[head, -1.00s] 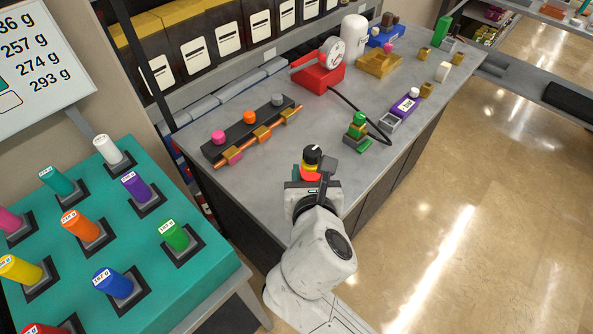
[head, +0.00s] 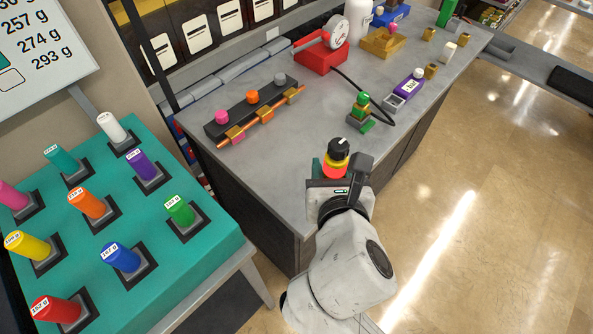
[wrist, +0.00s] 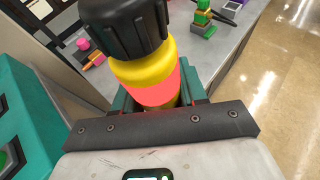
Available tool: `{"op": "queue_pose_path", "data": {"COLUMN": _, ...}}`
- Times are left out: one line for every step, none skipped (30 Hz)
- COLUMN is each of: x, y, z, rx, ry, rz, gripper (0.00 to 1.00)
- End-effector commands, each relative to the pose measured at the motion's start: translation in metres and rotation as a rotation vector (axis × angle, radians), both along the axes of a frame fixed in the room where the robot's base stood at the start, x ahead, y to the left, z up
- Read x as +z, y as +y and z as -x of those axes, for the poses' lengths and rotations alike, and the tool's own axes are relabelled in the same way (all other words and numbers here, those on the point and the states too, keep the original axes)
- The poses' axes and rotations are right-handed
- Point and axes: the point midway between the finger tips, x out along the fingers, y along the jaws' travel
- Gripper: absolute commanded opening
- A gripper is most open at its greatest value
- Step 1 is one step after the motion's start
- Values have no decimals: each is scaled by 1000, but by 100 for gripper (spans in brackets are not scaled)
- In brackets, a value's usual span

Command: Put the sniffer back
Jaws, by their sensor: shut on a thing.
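A yellow cylinder with a red band and a ribbed black cap (head: 338,150), which I take to be the sniffer, stands upright in my gripper (head: 334,174). In the wrist view the sniffer (wrist: 140,68) rises between the teal fingers of my gripper (wrist: 150,98), which are shut around its lower part. Its bottom is hidden by the fingers and the gripper body. In the head view the gripper is near the front end of the grey bench (head: 275,170). No holder for the sniffer can be made out for certain.
A dark rack with pink, orange and grey knobs (head: 245,106) stands at the bench's left. A red gauge unit (head: 320,57) has a black hose running towards a green-and-gold fitting (head: 361,112). A teal table (head: 205,250) with coloured cylinders is at left. Open floor lies right.

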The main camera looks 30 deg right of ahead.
Motion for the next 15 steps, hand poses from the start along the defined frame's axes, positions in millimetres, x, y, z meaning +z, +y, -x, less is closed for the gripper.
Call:
{"op": "queue_pose_path", "data": {"x": -3, "y": -1, "z": -10, "rx": -2, "ry": -3, "rz": 1, "gripper": 0}}
{"op": "queue_pose_path", "data": {"x": -5, "y": -1, "z": -16, "rx": -2, "ry": -3, "rz": 1, "gripper": 0}}
{"op": "queue_pose_path", "data": {"x": -9, "y": -1, "z": -25, "rx": -1, "ry": -4, "rz": 1, "gripper": 0}}
{"op": "queue_pose_path", "data": {"x": -12, "y": -1, "z": -31, "rx": -2, "ry": -2, "rz": 2, "gripper": 0}}
{"op": "queue_pose_path", "data": {"x": -15, "y": -1, "z": -38, "rx": -3, "ry": -2, "rz": 2, "gripper": 0}}
{"op": "queue_pose_path", "data": {"x": -19, "y": -1, "z": -47, "rx": -1, "ry": -2, "rz": 3, "gripper": 0}}
{"op": "queue_pose_path", "data": {"x": -21, "y": -1, "z": -54, "rx": -1, "ry": -3, "rz": 2, "gripper": 0}}
{"op": "queue_pose_path", "data": {"x": -25, "y": -1, "z": -61, "rx": -2, "ry": -1, "rz": 2, "gripper": 0}}
{"op": "queue_pose_path", "data": {"x": -29, "y": -1, "z": -70, "rx": -2, "ry": -2, "rz": 2, "gripper": 0}}
{"op": "queue_pose_path", "data": {"x": -32, "y": -1, "z": -76, "rx": -2, "ry": -2, "rz": 2, "gripper": 0}}
{"op": "queue_pose_path", "data": {"x": -34, "y": -2, "z": -83, "rx": -2, "ry": -3, "rz": 2, "gripper": 0}}
{"op": "queue_pose_path", "data": {"x": -44, "y": -2, "z": -88, "rx": -1, "ry": 0, "rz": 3, "gripper": 0}}
{"op": "queue_pose_path", "data": {"x": -50, "y": -1, "z": -93, "rx": -1, "ry": 1, "rz": 2, "gripper": 0}}
{"op": "queue_pose_path", "data": {"x": -56, "y": -2, "z": -97, "rx": -2, "ry": 2, "rz": 3, "gripper": 0}}
{"op": "queue_pose_path", "data": {"x": -62, "y": -2, "z": -103, "rx": -1, "ry": 0, "rz": 2, "gripper": 0}}
